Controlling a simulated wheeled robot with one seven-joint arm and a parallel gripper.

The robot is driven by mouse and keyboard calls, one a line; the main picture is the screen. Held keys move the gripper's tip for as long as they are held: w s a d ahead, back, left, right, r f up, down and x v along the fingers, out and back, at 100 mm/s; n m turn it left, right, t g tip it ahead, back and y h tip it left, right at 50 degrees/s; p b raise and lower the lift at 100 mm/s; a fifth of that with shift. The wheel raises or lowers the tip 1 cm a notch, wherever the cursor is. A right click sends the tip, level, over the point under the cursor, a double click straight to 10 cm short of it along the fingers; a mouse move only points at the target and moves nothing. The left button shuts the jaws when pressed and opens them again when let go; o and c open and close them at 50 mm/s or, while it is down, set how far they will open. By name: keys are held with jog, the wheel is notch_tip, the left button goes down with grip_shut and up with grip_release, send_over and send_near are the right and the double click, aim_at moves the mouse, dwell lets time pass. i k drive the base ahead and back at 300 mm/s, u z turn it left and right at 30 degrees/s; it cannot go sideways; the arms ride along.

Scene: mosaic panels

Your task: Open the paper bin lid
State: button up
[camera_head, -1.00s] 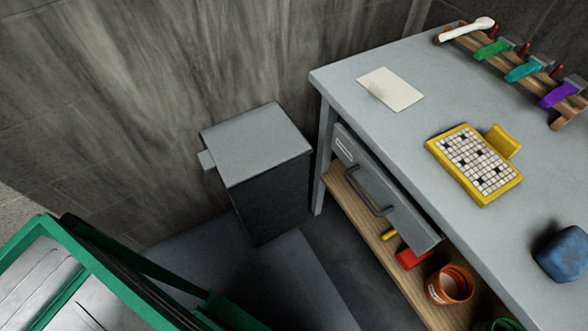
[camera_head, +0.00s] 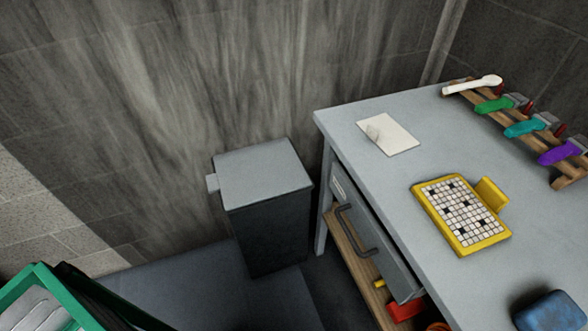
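The paper bin (camera_head: 270,235) is a dark box standing on the floor against the back wall, left of the workbench. Its light grey lid (camera_head: 262,173) lies flat and closed on top.
The grey workbench (camera_head: 400,180) stands close to the bin's right side, with a drawer (camera_head: 372,235) below its top. A green-edged object (camera_head: 40,290) is at the lower left. On the bench are a paper sheet (camera_head: 398,137), a yellow-framed mosaic panel (camera_head: 461,216) and a tool rack (camera_head: 525,135).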

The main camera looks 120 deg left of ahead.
aim_at(245, 175)
jog(key=u, duration=1.75)
jog(key=i, duration=0.1)
jog(key=u, duration=2.5)
jog(key=i, duration=1)
jog(key=z, duration=0.1)
jog(key=k, duration=1.05)
